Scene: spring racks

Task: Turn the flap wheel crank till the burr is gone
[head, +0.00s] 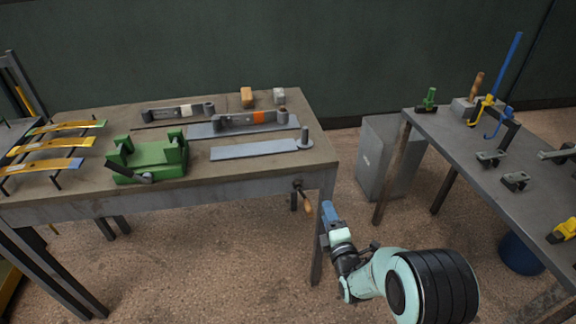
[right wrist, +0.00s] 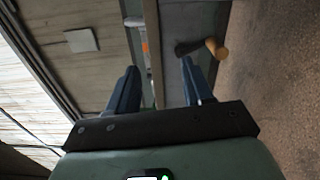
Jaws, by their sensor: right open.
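A dark crank with a wooden handle (head: 305,198) sticks out from the front right corner of the workbench. The crank handle (right wrist: 216,48) also shows in the right wrist view, just beyond and to the right of the right fingertip. My right gripper (head: 328,212) is in front of that corner, just right of the handle and apart from it. Its blue fingers (right wrist: 160,84) are open with nothing held between them. I cannot pick out the flap wheel or the burr for certain. My left gripper is not in view.
The workbench (head: 90,199) bears a green vise (head: 150,160), a flat grey bar (head: 250,150) and leaf pieces with eyes (head: 240,120). A grey cabinet (head: 390,155) stands between it and the right-hand table (head: 455,140). Bare floor lies around my right arm.

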